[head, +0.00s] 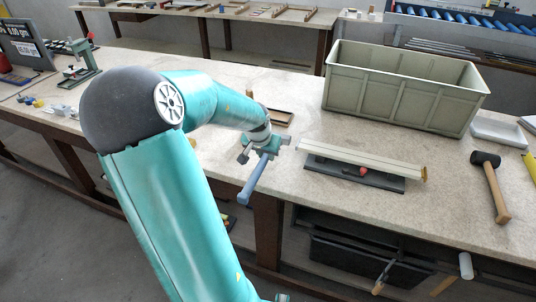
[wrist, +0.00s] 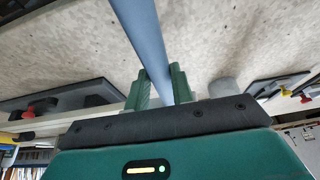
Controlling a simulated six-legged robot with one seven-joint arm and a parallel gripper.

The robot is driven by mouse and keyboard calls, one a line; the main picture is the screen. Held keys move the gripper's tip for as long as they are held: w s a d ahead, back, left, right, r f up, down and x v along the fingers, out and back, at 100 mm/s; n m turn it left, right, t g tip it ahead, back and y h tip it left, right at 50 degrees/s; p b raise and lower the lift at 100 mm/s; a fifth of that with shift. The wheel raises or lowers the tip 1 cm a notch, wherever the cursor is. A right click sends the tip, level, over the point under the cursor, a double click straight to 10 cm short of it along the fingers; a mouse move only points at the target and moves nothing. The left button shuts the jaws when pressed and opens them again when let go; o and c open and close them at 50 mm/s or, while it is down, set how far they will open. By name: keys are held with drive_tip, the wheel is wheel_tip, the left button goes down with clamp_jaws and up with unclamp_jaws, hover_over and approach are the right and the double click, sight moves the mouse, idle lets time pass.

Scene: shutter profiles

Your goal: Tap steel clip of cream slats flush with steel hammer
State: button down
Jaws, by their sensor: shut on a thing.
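My gripper (head: 268,146) is above the bench's front edge in the head view, left of the cream slats (head: 362,158). It is shut on the blue handle of a hammer (head: 251,184), which slants down and left past the bench edge. In the wrist view the blue handle (wrist: 150,35) runs up between the green fingers of my gripper (wrist: 160,88). The slats lie on a dark fixture (head: 390,182) with a red knob and have a brass-coloured right end (head: 424,174). I cannot make out the steel clip.
A mallet (head: 485,160) with black head and wooden handle lies right of the slats. A large grey-green crate (head: 395,95) stands behind them. A small brown tray (head: 281,117) lies behind my gripper. Bare bench (head: 450,205) shows between slats and mallet.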

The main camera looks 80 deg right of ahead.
drive_tip(key=shift+w, duration=0.1)
drive_tip(key=s, duration=0.2)
drive_tip(key=shift+s+a, duration=0.1)
drive_tip(key=shift+s, duration=0.3)
drive_tip(key=shift+w, duration=1.6)
